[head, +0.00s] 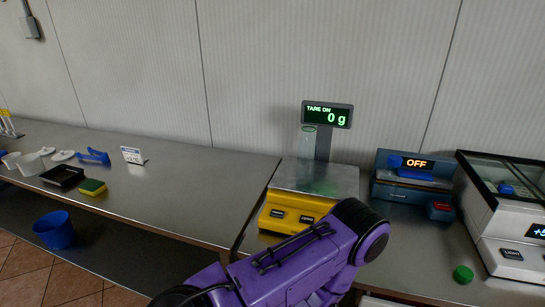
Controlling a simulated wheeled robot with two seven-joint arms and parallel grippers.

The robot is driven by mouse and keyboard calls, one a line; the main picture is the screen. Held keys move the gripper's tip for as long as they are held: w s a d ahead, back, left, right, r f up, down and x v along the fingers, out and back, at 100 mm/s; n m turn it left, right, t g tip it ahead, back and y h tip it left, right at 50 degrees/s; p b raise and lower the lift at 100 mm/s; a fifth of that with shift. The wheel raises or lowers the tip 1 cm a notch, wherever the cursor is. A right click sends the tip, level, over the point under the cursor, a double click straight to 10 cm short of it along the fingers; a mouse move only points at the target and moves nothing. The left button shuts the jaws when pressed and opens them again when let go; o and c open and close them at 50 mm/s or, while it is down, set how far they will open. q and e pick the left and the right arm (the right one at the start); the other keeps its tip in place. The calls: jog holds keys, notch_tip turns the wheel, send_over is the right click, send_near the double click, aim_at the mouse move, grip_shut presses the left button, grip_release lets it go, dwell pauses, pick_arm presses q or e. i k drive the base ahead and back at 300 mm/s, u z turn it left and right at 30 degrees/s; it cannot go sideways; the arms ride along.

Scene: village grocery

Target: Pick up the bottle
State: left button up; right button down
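What looks like a clear, see-through bottle (307,145) stands upright on the steel plate of the yellow scale (289,212), left of the display post. Its outline is faint, and I cannot be sure it is the bottle. A purple arm of mine crosses the bottom middle, in front of the scale's lower right part. Neither of my grippers shows, so I cannot see what they hold.
The scale display (328,115) reads "TARE ON" and 0 g. A blue device (412,180) marked OFF and a white glass-topped case (510,220) stand right. A green cap (463,274) lies on the counter. A sponge (93,187) and black tray (62,176) lie left.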

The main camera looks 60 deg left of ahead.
aim_at(308, 145)
jog(key=u, duration=0.5)
jog(key=i, duration=0.25)
jog(key=u, duration=0.3)
